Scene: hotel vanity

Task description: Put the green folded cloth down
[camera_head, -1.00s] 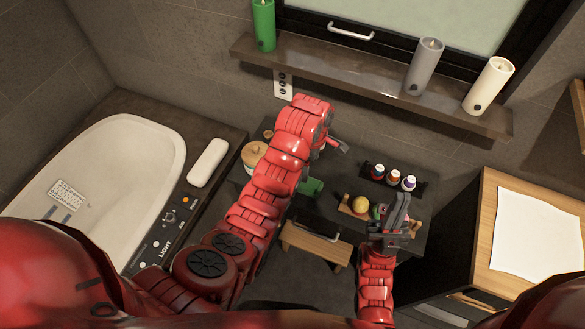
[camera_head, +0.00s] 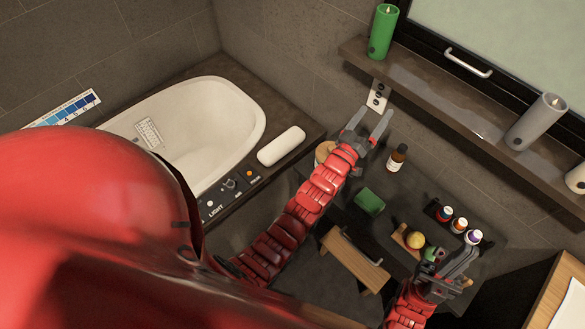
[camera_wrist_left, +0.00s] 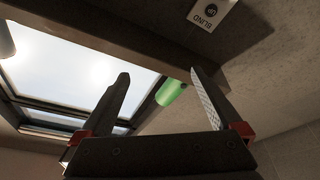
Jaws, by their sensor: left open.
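A small green block shape, which looks like the green folded cloth (camera_head: 369,201), lies on the dark counter in the head view. No gripper touches it. My left gripper (camera_head: 376,113) is open and empty, beyond the cloth near the wall switch plate. In the left wrist view its fingers (camera_wrist_left: 160,95) are spread with nothing between them, facing up toward the window and shelf. My right gripper (camera_head: 472,259) is at the lower right beside the small wooden tray; whether its fingers are apart is unclear.
A brown bottle (camera_head: 397,158) stands right of my left gripper. A lidded jar (camera_head: 325,152) is partly hidden behind my left arm. Several small bottles (camera_head: 460,225) and a wooden tray (camera_head: 402,235) sit at the right. A wooden stool (camera_head: 355,262) is in front. The basin (camera_head: 210,125) is left.

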